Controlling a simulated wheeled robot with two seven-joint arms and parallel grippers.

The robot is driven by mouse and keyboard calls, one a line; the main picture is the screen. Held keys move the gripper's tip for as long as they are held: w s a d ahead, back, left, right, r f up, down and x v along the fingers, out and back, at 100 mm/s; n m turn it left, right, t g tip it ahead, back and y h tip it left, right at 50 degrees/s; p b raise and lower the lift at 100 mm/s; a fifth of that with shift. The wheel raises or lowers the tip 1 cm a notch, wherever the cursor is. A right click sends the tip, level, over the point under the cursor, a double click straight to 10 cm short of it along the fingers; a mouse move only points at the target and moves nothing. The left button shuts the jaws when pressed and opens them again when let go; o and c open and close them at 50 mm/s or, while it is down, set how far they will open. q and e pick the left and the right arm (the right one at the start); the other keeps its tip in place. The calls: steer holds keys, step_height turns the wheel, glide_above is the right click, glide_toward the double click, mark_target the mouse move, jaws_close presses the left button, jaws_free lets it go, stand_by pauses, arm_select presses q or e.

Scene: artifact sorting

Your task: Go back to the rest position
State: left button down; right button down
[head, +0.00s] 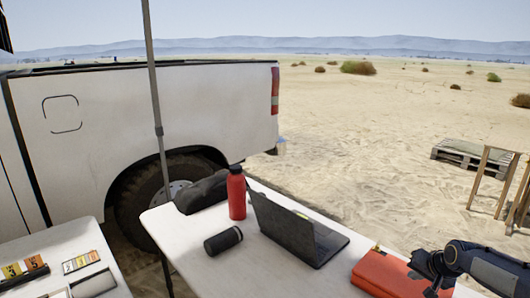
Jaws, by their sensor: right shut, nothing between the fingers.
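My right gripper (430,284) is at the lower right, at the end of my dark and grey arm. It is shut and empty. It is over or beside the right end of a red case (385,272) on the white table; I cannot tell whether they touch. My left gripper is not in view.
The white table (205,279) also holds a dark laptop (290,228), a red bottle (236,193), a black cylinder (223,241) and a dark bag (203,191). A second table (42,245) with cards stands left. A pole (155,90) rises before a white truck (190,110).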

steer(key=s+a+r+n+g, duration=0.1)
steer(key=s+a+r+n, duration=0.1)
steer(key=s+a+r, duration=0.45)
steer(key=s+a+r+n, duration=0.2)
steer(key=s+a+r, duration=0.1)
steer(key=s+a, duration=0.5)
steer(key=s+a+f+n+y, duration=0.1)
steer(key=s+a, duration=0.4)
steer(key=s, duration=0.4)
steer(key=s+a+f+n+y, duration=0.1)
steer(key=s+a+y, duration=0.1)
steer(key=s+a, duration=0.4)
steer(key=s, duration=0.2)
steer(key=shift+s+a+y, duration=0.3)
steer(key=shift+s, duration=0.1)
steer(key=shift+f, duration=0.1)
